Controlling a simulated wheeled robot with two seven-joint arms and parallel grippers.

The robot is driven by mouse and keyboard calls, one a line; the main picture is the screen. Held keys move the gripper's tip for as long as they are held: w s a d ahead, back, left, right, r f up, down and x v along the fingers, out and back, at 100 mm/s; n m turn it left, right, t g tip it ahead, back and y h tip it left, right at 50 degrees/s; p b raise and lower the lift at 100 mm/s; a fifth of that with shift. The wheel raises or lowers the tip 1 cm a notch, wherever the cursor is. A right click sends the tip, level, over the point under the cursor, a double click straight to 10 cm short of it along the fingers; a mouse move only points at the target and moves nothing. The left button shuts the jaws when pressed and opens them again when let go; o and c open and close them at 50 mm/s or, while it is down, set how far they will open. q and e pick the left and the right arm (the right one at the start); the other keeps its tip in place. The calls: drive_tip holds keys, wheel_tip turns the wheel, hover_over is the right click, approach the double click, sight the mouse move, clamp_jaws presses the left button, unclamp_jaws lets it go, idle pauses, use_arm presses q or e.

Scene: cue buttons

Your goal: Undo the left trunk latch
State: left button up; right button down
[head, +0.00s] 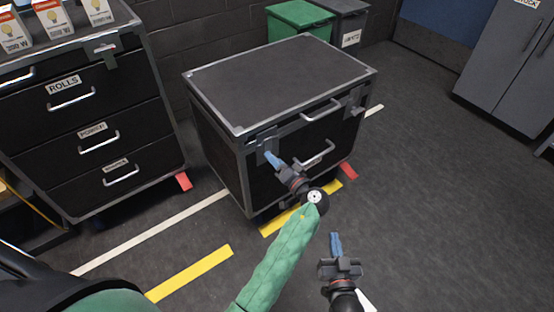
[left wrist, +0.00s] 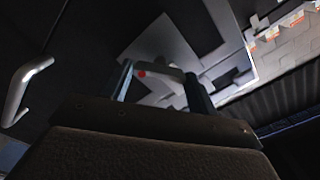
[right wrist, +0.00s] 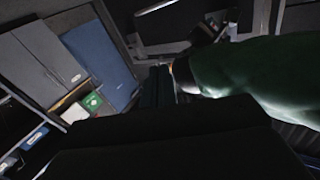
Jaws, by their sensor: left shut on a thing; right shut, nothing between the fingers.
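The black trunk (head: 280,85) with metal edges stands in the middle of the head view, its lid closed. The left trunk latch (head: 266,145) is on its front face near the left corner. The right trunk latch (head: 356,109) is at the right end of the front. My right gripper (head: 336,245) is shut and empty above the floor, in front of and below the trunk.
A black drawer cabinet (head: 85,120) with boxes on top stands at the left. A green bin (head: 298,17) and a grey bin (head: 345,25) are behind the trunk. A grey cabinet (head: 510,60) stands at the right. The floor at the right is clear.

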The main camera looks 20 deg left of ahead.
drive_tip(key=s+d+f+g+h+p, duration=0.1)
drive_tip(key=s+f+g, duration=0.5)
drive_tip(key=f, duration=0.7)
drive_tip(key=s+d+f+g+h+p, duration=0.15)
drive_tip(key=s+f+g, duration=0.25)
drive_tip(key=s+f, duration=0.65)
use_arm(q)
drive_tip(key=shift+d+r+m+p, duration=0.1)
drive_tip(key=shift+m+p, duration=1.75)
drive_tip(key=shift+m, duration=1.75)
use_arm(e)
drive_tip(key=shift+w+a+r+y, duration=0.2)
drive_tip(key=shift+w+a+r, duration=0.1)
drive_tip(key=shift+w+r, duration=0.3)
drive_tip(key=shift+w+a+r+y, duration=0.15)
drive_tip(key=shift+w+a+r, duration=0.2)
drive_tip(key=shift+r, duration=0.35)
drive_tip(key=shift+d, duration=0.1)
use_arm(q)
drive_tip(key=o, duration=1)
drive_tip(key=shift+w, duration=0.1)
